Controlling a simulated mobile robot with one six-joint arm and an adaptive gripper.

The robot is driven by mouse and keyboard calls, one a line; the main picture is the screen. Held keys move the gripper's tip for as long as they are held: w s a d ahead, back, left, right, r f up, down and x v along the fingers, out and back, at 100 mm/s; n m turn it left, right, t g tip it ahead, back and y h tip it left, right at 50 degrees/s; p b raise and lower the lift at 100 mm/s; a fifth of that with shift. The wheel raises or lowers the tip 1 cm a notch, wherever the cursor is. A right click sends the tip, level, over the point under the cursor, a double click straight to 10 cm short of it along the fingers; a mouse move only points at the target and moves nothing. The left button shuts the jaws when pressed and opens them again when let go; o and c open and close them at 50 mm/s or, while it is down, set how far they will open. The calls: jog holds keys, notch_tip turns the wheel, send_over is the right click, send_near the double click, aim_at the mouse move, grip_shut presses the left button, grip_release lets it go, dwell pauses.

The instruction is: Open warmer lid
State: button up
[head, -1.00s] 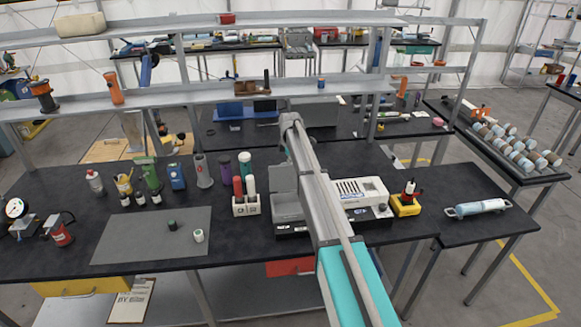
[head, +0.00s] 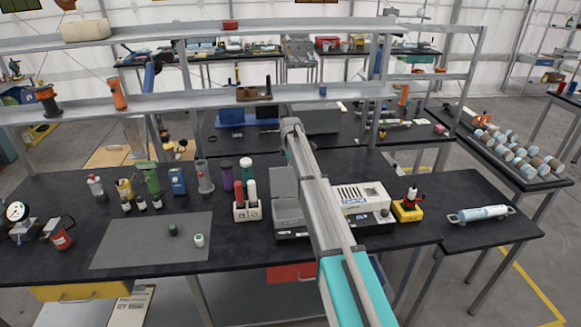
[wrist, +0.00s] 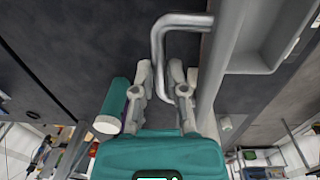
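The warmer appears to be the pale bench unit with a vented white housing (head: 362,197) on the black bench. A grey panel (head: 284,182) shows at its left. My arm crosses in front of the middle, so I cannot tell the lid's exact position. In the wrist view, a bent grey handle (wrist: 157,45) comes down close to my gripper (wrist: 162,75). The two fingers are apart, and the handle's lower end is near the right finger; I cannot tell if they touch. The fingers are hidden in the head view.
A rack with red and white bottles (head: 246,210) stands just left of the warmer. A teal cylinder (wrist: 113,107) is close to the left finger in the wrist view. A yellow block (head: 407,211) is to the right. A metal shelf (head: 210,101) runs behind. The grey mat (head: 140,243) is mostly clear.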

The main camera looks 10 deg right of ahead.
jog(key=o, duration=0.4)
jog(key=shift+w+f, duration=0.35)
jog(key=shift+w, duration=0.5)
jog(key=shift+o, duration=0.2)
jog(key=shift+s, duration=0.1)
jog(key=shift+s, duration=0.2)
